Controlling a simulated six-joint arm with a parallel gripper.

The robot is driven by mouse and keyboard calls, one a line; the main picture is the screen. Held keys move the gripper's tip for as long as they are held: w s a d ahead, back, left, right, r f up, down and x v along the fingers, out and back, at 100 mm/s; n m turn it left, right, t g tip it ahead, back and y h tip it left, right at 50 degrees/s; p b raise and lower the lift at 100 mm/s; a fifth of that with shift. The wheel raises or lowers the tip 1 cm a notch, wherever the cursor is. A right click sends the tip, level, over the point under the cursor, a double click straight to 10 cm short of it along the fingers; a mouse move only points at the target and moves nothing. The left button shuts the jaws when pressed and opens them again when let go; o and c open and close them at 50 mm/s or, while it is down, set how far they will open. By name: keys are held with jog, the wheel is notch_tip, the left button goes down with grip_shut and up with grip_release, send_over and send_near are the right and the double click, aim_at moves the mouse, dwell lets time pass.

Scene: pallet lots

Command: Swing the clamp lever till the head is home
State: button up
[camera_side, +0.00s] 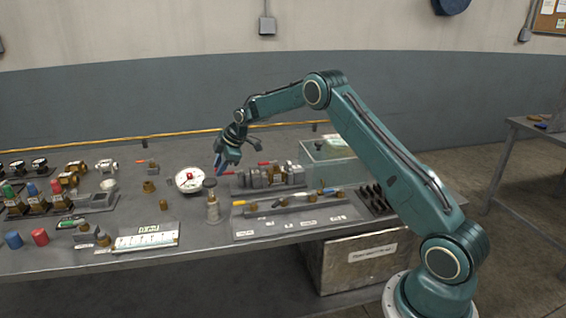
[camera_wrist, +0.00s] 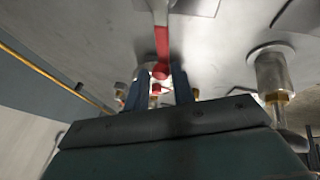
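In the wrist view a lever with a red grip (camera_wrist: 161,45) runs down from the top edge, its rounded end between the tips of my gripper's two blue fingers (camera_wrist: 160,80). Gaps show beside the grip, so my gripper looks open and not clamped on it. In the side view my gripper (camera_side: 219,164) points down over the bench, left of a grey block-like fixture (camera_side: 270,176). A short red handle (camera_side: 228,173) shows close to the fingers there. The clamp head cannot be made out in either view.
A clear tank (camera_side: 330,160) is to the right. A labelled tool board (camera_side: 290,222) lies in front. Several fittings crowd the bench at left.

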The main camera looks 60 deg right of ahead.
jog(key=shift+o, duration=1.3)
jog(key=v, duration=1.3)
jog(key=shift+s+r, duration=0.2)
jog(key=shift+r, duration=0.15)
